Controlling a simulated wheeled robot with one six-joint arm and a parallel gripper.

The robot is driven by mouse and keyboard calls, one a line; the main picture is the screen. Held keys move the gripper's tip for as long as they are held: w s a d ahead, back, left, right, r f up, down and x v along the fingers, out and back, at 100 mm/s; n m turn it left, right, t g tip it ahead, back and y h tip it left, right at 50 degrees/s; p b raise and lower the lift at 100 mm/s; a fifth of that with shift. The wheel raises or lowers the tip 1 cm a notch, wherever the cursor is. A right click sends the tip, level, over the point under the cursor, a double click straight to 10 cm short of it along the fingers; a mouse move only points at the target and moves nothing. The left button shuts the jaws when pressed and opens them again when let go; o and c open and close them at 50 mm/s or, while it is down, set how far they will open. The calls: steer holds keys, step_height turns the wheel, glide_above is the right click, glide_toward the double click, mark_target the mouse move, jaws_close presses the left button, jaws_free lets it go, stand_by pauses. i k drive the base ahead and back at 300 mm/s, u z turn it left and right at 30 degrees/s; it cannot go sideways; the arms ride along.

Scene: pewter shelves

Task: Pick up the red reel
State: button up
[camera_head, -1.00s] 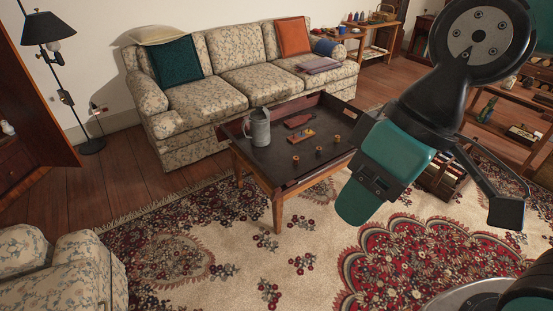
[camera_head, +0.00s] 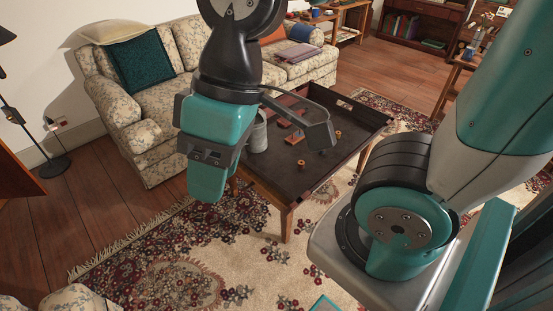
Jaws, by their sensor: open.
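My gripper (camera_head: 208,178) hangs in front of the sofa and the left end of the coffee table, in the air and apart from things. It is open, and I see nothing held in it. The dark coffee table (camera_head: 287,187) carries several small orange-brown reels, one near its right side (camera_head: 338,134) and one nearer the front (camera_head: 301,163). I cannot tell for sure that any of them is the red reel. A grey metal can (camera_head: 258,137) stands on the table, partly hidden behind my gripper. Flat reddish items (camera_head: 293,137) lie beyond it, partly covered by my arm.
A floral sofa (camera_head: 150,95) stands behind the table. A floor lamp (camera_head: 50,165) is at the left. Side tables and a dark bookcase (camera_head: 425,20) stand at the back. Patterned carpet (camera_head: 190,265) lies open in front. My arm covers much of the right.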

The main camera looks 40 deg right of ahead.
mark_target(301, 164)
steer(key=z, duration=0.25)
steer(key=i, duration=1)
steer(key=z, duration=0.7)
steer(key=i, duration=0.45)
steer(key=z, duration=0.35)
